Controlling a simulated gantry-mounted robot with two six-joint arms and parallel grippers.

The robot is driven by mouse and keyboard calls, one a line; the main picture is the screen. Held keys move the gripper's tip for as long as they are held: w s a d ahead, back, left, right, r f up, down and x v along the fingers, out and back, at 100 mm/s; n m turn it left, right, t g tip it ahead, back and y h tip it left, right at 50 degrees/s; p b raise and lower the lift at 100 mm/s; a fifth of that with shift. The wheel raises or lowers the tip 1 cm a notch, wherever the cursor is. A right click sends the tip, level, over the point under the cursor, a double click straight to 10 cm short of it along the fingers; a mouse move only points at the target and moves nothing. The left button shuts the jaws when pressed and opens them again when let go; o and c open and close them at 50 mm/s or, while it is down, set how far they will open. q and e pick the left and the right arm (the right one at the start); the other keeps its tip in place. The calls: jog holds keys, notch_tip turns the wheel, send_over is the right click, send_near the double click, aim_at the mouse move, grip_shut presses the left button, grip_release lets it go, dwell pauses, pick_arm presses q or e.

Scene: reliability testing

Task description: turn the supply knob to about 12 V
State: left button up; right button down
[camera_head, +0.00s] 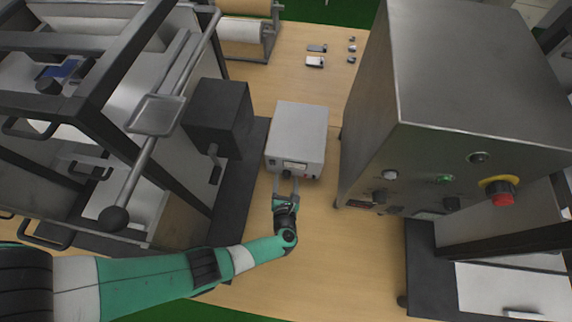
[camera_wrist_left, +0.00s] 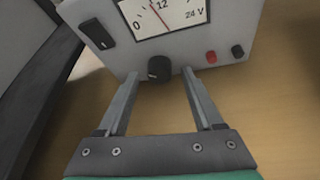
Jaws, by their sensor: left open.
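The power supply is a light grey box (camera_head: 297,133) standing on the wooden table in the head view. Its front also fills the top of the left wrist view, with a white meter (camera_wrist_left: 165,16) marked 0, 12 and 24 V. The red needle leans left, between 0 and 12 and nearer the 12. The black supply knob (camera_wrist_left: 159,69) sits below the meter. My left gripper (camera_head: 286,182) is open at the front of the box, its fingertips on either side of the knob. I cannot tell whether they touch it. My right gripper is not in view.
A black rocker switch (camera_wrist_left: 97,33), a red terminal (camera_wrist_left: 211,57) and a black terminal (camera_wrist_left: 237,51) flank the knob. A large steel cabinet (camera_head: 470,70) stands right of the supply, a black block (camera_head: 219,112) and framed machine left. Bare table lies in front of the supply.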

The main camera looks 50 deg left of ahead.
pick_arm(q)
grip_shut()
dwell(0.3)
jog(key=m+y+b, duration=0.1)
jog(key=b, duration=0.1)
jog(key=m+g+y+b, duration=0.1)
jog(key=m+b, duration=0.1)
jog(key=shift+w+d+f, duration=0.1)
jog(key=shift+f, duration=0.25)
jog(key=m+y+b, duration=0.1)
jog(key=m+b, duration=0.2)
jog(key=b, duration=0.1)
jog(key=shift+y, duration=0.4)
jog(key=shift+r+m+y+b, duration=0.1)
jog(key=shift+m+y+b, duration=0.2)
jog(key=shift+m+b, duration=0.3)
